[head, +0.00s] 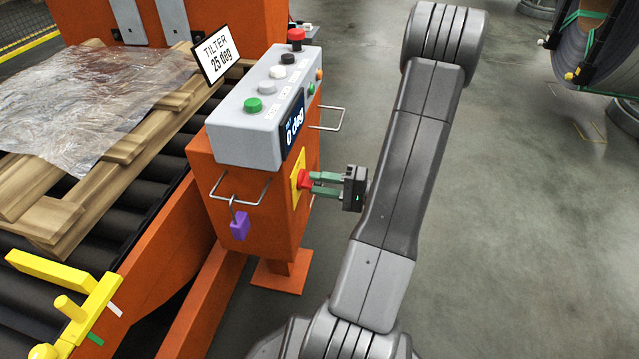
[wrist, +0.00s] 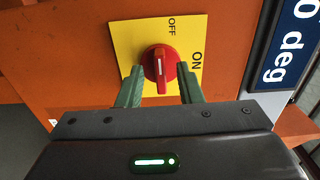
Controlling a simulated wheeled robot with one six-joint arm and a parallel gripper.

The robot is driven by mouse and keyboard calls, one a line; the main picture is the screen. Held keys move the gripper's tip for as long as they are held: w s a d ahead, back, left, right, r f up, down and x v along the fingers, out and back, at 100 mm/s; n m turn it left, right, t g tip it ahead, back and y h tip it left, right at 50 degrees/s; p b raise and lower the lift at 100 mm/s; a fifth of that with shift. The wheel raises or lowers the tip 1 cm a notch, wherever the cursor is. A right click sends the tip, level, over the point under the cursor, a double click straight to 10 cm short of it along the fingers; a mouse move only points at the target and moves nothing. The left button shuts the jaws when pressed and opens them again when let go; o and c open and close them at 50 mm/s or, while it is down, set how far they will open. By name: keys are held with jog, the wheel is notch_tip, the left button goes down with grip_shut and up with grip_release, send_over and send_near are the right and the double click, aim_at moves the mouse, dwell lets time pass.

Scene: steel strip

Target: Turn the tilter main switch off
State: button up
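The tilter main switch is a red rotary knob (head: 305,182) on a yellow plate (head: 296,193) on the orange post's right face. In the wrist view the knob (wrist: 160,68) has a raised handle with a white mark, lying up-down in the picture. OFF is printed above it, ON to its right. The handle lines up roughly with OFF, not ON. My gripper (head: 313,184) has reached the knob. Its green fingers (wrist: 160,78) stand apart on either side of the knob, close to its rim; a gap shows between each finger and the handle. I cannot tell whether they touch the rim.
Wire handles stick out at the post's sides, and a purple padlock (head: 240,225) hangs from one. A roller bed with a wrapped pallet (head: 125,150) is left. Floor at right is open.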

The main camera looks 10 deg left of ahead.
jog(key=d+p, duration=0.2)
jog(key=d, duration=1.1)
jog(key=shift+s+d+p, duration=0.15)
jog(key=shift+s+p, duration=0.1)
jog(key=shift+p, duration=0.1)
jog(key=a+b, duration=0.1)
jog(key=a, duration=0.3)
jog(key=a+b, duration=0.1)
jog(key=a, duration=0.4)
jog(key=a+b, duration=0.1)
jog(key=a, duration=0.4)
jog(key=shift+w, duration=0.25)
jog(key=shift+d, duration=0.2)
